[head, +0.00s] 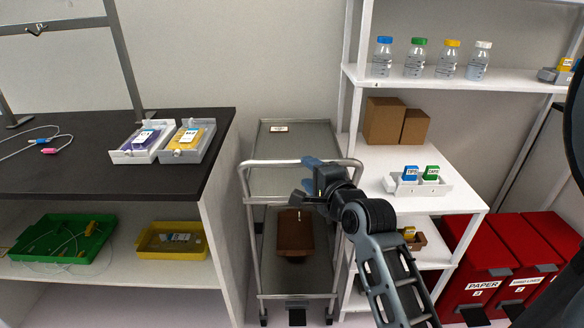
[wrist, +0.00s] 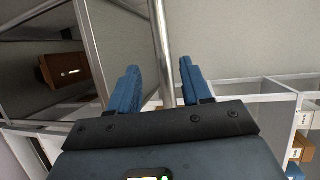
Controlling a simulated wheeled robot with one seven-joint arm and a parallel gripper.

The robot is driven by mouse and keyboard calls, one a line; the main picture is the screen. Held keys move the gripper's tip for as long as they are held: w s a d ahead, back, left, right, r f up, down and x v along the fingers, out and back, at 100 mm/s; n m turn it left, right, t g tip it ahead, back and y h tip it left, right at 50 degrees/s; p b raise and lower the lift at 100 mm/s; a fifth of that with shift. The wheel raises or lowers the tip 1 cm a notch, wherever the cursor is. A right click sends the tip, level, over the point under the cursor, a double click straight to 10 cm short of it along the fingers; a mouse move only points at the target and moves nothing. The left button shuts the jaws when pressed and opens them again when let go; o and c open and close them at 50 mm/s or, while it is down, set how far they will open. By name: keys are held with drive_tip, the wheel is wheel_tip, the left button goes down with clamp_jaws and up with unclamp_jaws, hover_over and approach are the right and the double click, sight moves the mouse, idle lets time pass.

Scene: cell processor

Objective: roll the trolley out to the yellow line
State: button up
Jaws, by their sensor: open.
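The grey metal trolley (head: 277,182) stands between the dark-topped bench and the white shelving in the head view. Its tubular handle (head: 268,163) faces me. A brown box (head: 295,232) sits on its lower shelf and also shows in the wrist view (wrist: 66,69). My gripper (head: 314,161) is at the right part of the handle. In the wrist view its blue fingers (wrist: 158,72) are apart, with the handle bar (wrist: 161,40) running between them. Whether either finger touches the bar, I cannot tell. The yellow line is not in view.
The bench (head: 85,160) is close on the trolley's left, with trays on it and below it. The white shelving (head: 440,200) is close on its right, with bottles above. Red bins (head: 475,270) stand at the lower right.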

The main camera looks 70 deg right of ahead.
sight(302, 165)
drive_tip(key=shift+x, duration=3.95)
drive_tip(key=shift+s+d+r, duration=0.1)
drive_tip(key=shift+d, duration=0.05)
clamp_jaws()
